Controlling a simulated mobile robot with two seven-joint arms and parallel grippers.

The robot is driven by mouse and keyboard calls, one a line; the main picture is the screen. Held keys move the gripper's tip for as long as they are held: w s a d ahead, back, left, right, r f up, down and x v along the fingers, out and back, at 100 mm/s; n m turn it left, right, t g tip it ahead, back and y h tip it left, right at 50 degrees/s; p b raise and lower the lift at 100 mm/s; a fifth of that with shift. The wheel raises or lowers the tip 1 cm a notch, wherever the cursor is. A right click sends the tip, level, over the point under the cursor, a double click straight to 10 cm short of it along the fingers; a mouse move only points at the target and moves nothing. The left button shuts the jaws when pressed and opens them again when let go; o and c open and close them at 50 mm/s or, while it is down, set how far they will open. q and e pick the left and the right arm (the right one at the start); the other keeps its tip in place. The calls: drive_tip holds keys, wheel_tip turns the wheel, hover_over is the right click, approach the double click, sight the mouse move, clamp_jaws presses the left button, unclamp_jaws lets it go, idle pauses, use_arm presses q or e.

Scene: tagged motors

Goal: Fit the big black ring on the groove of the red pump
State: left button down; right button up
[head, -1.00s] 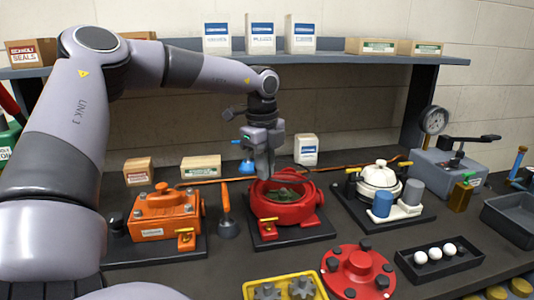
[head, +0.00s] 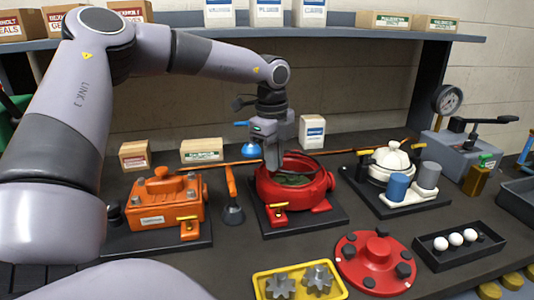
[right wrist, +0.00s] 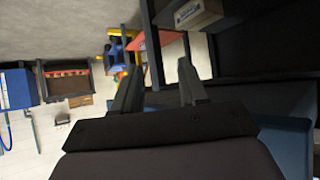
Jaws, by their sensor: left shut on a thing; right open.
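The red pump (head: 318,199) stands open on a dark base plate in the middle of the head view, with a dark greenish interior. My left gripper (head: 272,166) points down at the left rear part of its rim. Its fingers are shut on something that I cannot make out. I cannot make out the big black ring or the groove. A red round cover (head: 372,250) with dark knobs lies on the table in front of the pump. My right gripper (right wrist: 158,88) is open and empty in the right wrist view, away from the pump.
An orange pump (head: 160,212) stands left, with a screwdriver-like tool (head: 232,192) beside it. A white pump (head: 392,163) stands right. A yellow tray (head: 262,292) with gears and a black tray (head: 455,260) with white balls lie in front. A boxed shelf (head: 390,32) runs behind.

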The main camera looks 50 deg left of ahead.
use_arm(q)
drive_tip(key=shift+f, duration=0.35)
use_arm(e)
drive_tip(key=shift+s+a+f, duration=0.15)
drive_tip(key=shift+a+f, duration=0.1)
drive_tip(key=shift+a, duration=0.1)
use_arm(q)
drive_tip(key=shift+d, duration=0.1)
use_arm(e)
drive_tip(key=shift+d, duration=0.1)
use_arm(q)
drive_tip(key=shift+s+f+t+b, duration=0.15)
drive_tip(key=shift+f+t+b, duration=0.5)
drive_tip(key=shift+b, duration=1.7)
drive_tip(key=shift+s+f+t+b, duration=0.1)
drive_tip(key=shift+t+b, duration=0.35)
drive_tip(key=shift+b, duration=0.55)
use_arm(e)
drive_tip(key=f, duration=0.3)
drive_tip(key=a+f, duration=0.1)
drive_tip(key=f, duration=0.1)
drive_tip(key=shift+w+f, duration=0.2)
drive_tip(key=shift+r, duration=0.15)
drive_tip(key=shift+w+d+f, duration=0.1)
drive_tip(key=shift+f, duration=0.1)
